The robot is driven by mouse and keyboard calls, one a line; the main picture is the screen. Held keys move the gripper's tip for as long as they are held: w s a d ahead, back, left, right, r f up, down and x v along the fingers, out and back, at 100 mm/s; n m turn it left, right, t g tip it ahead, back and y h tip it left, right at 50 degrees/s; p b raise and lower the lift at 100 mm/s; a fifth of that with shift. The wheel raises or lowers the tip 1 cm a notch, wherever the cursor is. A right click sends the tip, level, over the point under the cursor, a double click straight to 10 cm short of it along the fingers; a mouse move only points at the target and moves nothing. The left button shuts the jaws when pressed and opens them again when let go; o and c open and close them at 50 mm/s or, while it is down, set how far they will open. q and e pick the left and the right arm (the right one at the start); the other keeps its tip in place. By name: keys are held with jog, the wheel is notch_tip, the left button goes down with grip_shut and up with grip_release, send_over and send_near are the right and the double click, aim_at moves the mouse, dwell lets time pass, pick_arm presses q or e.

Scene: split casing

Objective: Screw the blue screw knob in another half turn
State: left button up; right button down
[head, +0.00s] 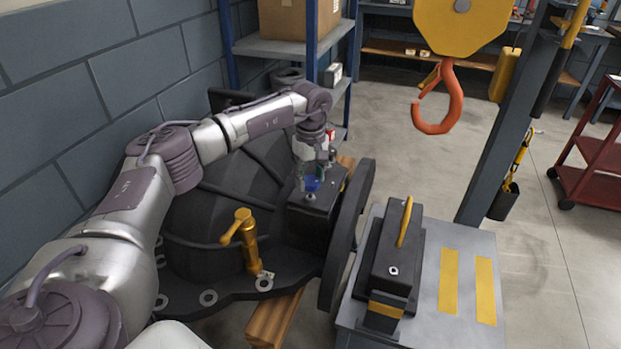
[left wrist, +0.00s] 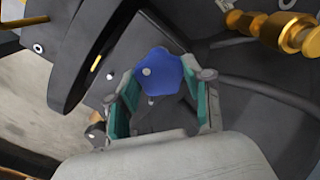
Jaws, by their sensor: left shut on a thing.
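The blue screw knob (head: 312,184) sits on top of a dark box-shaped block (head: 325,208) on the large black casing (head: 215,240). In the left wrist view the knob (left wrist: 158,72) is a lobed blue cap with a pale dot near its middle. My left gripper (head: 313,174) comes down on it from above. In the left wrist view its teal-padded fingers (left wrist: 160,90) stand on either side of the knob, shut on it. The knob's stem and the block's hole are hidden. My right gripper is in neither view.
A brass lever fitting (head: 243,238) rises from the casing left of the block. A grey stand (head: 437,335) holds a dark box with a yellow handle (head: 405,222). An orange crane hook (head: 440,100) hangs at upper right. A shelf (head: 285,47) stands behind.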

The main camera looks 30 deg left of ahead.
aim_at(310, 180)
pick_arm(q)
jog(key=shift+w+r+m, duration=0.1)
jog(key=shift+r+m, duration=0.05)
jog(key=shift+m, duration=0.85)
jog(key=o, duration=1.2)
jog(key=shift+c, duration=0.2)
notch_tip(310, 180, up, 12)
